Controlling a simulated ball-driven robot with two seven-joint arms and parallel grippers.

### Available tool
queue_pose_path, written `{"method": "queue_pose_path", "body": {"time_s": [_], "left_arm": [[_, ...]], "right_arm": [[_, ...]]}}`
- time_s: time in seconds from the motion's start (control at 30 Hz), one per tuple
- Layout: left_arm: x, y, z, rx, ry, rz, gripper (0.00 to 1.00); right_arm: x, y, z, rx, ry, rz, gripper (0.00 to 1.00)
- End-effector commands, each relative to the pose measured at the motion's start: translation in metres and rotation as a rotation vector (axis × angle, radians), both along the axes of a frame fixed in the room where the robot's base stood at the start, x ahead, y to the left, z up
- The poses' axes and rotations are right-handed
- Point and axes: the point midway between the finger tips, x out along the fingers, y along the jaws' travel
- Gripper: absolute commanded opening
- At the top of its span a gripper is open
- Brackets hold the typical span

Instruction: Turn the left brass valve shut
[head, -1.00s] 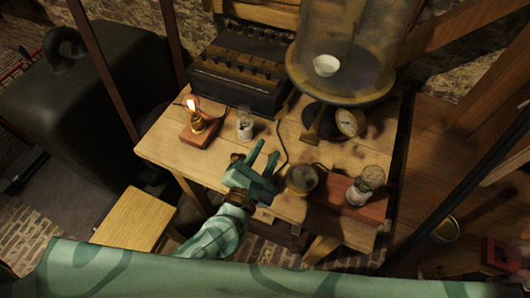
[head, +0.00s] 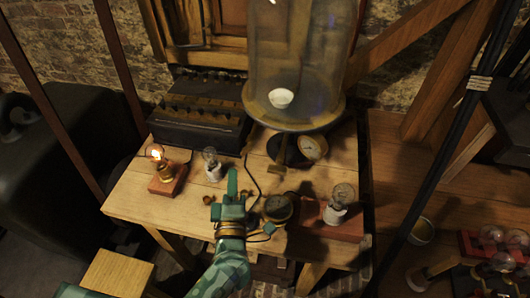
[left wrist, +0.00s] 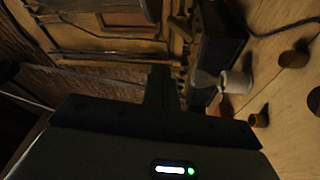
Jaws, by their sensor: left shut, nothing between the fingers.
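My left gripper (head: 232,182) is over the front middle of the wooden table in the head view, its fingers together and empty. Its dark fingers also show in the left wrist view (left wrist: 161,88), pointing away from the camera. A small brass fitting (head: 276,168), possibly a valve, sits at the foot of the glass bell jar (head: 298,70), right of the gripper and apart from it. I cannot tell which piece is the left brass valve. Small brass cylinders lie near the gripper; one shows in the left wrist view (left wrist: 294,59). My right gripper is not in view.
A lit bulb on a red block (head: 167,182) and an unlit bulb (head: 212,165) stand left of the gripper. A round brass instrument (head: 277,208) and a bulb on a red base (head: 341,222) stand right. A dark battery box (head: 203,115) is behind. A cable crosses the tabletop.

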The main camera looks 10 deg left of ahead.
Motion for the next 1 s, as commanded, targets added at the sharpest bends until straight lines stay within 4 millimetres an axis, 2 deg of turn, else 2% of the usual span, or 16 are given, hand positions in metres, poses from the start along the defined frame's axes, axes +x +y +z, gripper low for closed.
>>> {"method": "queue_pose_path", "body": {"time_s": [0.1,0.27,0.47,0.87,0.9,1.0], "left_arm": [[-0.002,0.008,0.004,0.226,0.012,0.065,0.0],[-0.002,0.01,0.007,0.362,0.029,0.105,0.0],[0.017,0.014,0.011,0.379,0.031,0.107,0.0],[0.096,0.034,0.027,0.376,0.031,0.105,0.0],[0.094,0.026,0.017,0.375,0.037,0.101,0.0],[0.093,0.014,0.009,0.373,0.037,0.102,0.0]], "right_arm": [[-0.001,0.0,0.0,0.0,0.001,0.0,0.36],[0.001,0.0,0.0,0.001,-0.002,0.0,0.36],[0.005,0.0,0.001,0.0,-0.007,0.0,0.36],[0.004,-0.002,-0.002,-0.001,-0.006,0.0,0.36],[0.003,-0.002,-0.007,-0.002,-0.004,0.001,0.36],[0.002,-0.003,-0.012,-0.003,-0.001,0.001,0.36]]}}
